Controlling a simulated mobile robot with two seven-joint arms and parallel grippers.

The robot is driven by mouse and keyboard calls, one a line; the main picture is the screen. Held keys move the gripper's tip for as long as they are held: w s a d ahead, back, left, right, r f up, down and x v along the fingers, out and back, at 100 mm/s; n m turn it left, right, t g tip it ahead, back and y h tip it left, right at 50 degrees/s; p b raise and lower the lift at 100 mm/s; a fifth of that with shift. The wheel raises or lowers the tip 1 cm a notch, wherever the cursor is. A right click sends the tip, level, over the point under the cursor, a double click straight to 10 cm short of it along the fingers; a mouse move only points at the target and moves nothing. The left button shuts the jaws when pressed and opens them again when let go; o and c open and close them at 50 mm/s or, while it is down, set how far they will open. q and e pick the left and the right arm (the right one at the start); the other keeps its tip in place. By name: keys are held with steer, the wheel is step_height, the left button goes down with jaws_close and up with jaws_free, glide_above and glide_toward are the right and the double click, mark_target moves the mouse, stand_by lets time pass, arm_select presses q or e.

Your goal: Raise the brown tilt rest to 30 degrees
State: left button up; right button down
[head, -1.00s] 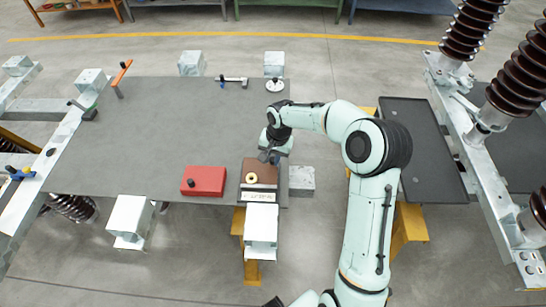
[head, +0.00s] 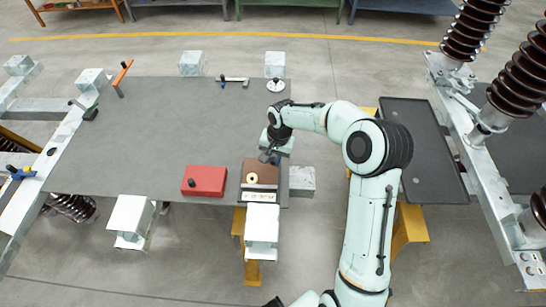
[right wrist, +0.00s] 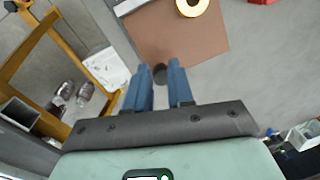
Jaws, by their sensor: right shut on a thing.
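The brown tilt rest (head: 262,168) sits at the front right of the grey table in the head view, with a gold ring (head: 252,180) on its top. In the right wrist view the brown plate (right wrist: 190,45) and the gold ring (right wrist: 191,7) show beyond my fingers. My right gripper (head: 270,155) is at the rest's far right edge. Its blue fingers (right wrist: 160,70) are shut on a small dark knob (right wrist: 159,76) at the plate's edge. The rest's exact angle is hard to read. A pale marked strip (head: 260,196) runs along its front. My left gripper is not in view.
A red box (head: 204,180) with a dark knob stands left of the rest. A grey metal block (head: 302,178) is close on the right. A dark tray table (head: 420,150) and brown insulators (head: 518,78) stand farther right. The table's middle is clear.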

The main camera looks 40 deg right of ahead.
steer(key=shift+s+d, duration=0.1)
steer(key=shift+d, duration=0.05)
steer(key=c, duration=1)
jaws_free()
steer(key=shift+r, duration=0.2)
steer(key=r, duration=0.4)
steer(key=s+r, duration=0.1)
steer(key=r, duration=0.3)
steer(key=d+r, duration=0.1)
steer(key=r, duration=0.4)
steer(key=shift+s+p, duration=0.2)
steer(key=shift+p, duration=0.2)
